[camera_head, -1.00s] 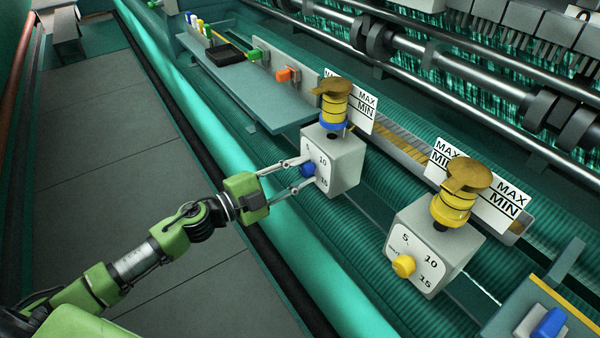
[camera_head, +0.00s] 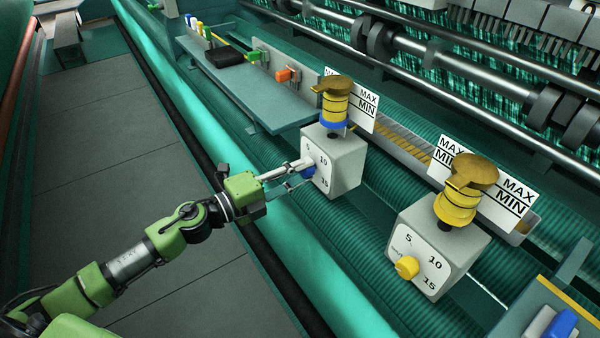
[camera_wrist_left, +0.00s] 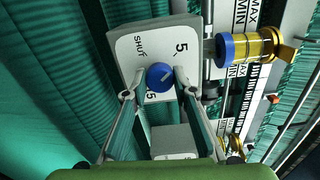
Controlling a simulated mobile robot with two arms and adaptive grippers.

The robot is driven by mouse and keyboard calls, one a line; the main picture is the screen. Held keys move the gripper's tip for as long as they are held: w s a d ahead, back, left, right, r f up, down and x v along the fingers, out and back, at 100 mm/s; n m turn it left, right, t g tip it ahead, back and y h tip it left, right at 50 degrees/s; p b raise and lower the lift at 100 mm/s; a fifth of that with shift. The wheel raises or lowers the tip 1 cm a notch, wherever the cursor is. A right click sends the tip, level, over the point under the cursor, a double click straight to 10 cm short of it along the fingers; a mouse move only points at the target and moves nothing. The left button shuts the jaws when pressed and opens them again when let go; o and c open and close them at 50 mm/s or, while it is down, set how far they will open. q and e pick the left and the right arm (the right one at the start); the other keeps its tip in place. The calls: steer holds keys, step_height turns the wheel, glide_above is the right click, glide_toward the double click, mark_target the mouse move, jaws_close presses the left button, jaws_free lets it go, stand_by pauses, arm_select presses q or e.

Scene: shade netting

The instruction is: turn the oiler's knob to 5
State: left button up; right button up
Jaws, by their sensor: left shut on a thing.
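The nearer-left oiler (camera_head: 347,165) is a grey box with a white dial face and a blue knob (camera_head: 308,172). A blue-banded yellow cup with a brass lid tops it. My left gripper (camera_head: 307,173) reaches the dial from the left, its fingers shut on the blue knob. In the left wrist view the knob (camera_wrist_left: 160,77) sits between the fingertips. Its pale mark slants to the upper right, roughly toward the 5 (camera_wrist_left: 182,48); SHUT is at upper left. The fingers partly cover the lower dial. My right gripper is not in view.
A second oiler (camera_head: 460,240) with a yellow knob (camera_head: 407,267) stands at the right, apart from my gripper. MAX/MIN cards (camera_head: 510,200) stand behind the cups. A teal shelf (camera_head: 250,95) holds small parts. The grey walkway (camera_head: 95,190) at left is clear.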

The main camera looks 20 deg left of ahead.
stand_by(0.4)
arm_select(q)
steer(key=o, duration=1.1)
steer(key=shift+v, duration=6.05)
